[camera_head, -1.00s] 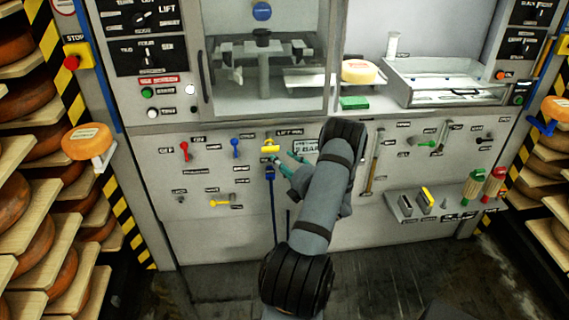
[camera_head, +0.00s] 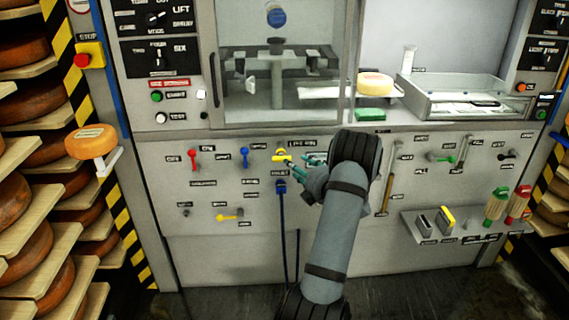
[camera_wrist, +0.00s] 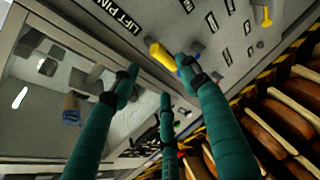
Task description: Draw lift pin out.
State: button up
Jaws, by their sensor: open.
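The lift pin is a small yellow handle (camera_head: 280,156) on the grey front panel, near the "LIFT PIN" label. In the wrist view the yellow pin (camera_wrist: 162,57) lies just beyond my fingertips, roughly between the two upper fingers. My gripper (camera_head: 303,167) has teal fingers and is at the panel, close to the right of the pin. In the wrist view my gripper (camera_wrist: 158,80) has its fingers spread with nothing held between them. I cannot tell whether a fingertip touches the pin.
A blue fitting with hanging cords (camera_head: 281,187) is just below the pin. A blue lever (camera_head: 244,156) and a red lever (camera_head: 193,158) are to the left. A tool shelf (camera_head: 425,226) juts out at right. Cheese racks (camera_head: 50,205) flank the panel.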

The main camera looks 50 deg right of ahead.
aim_at(285, 157)
jog(key=p+x, duration=0.1)
jog(key=x, duration=0.9)
jog(key=shift+w, duration=0.1)
jog(key=shift+c, duration=1.2)
grip_shut()
jog(key=shift+f, duration=0.1)
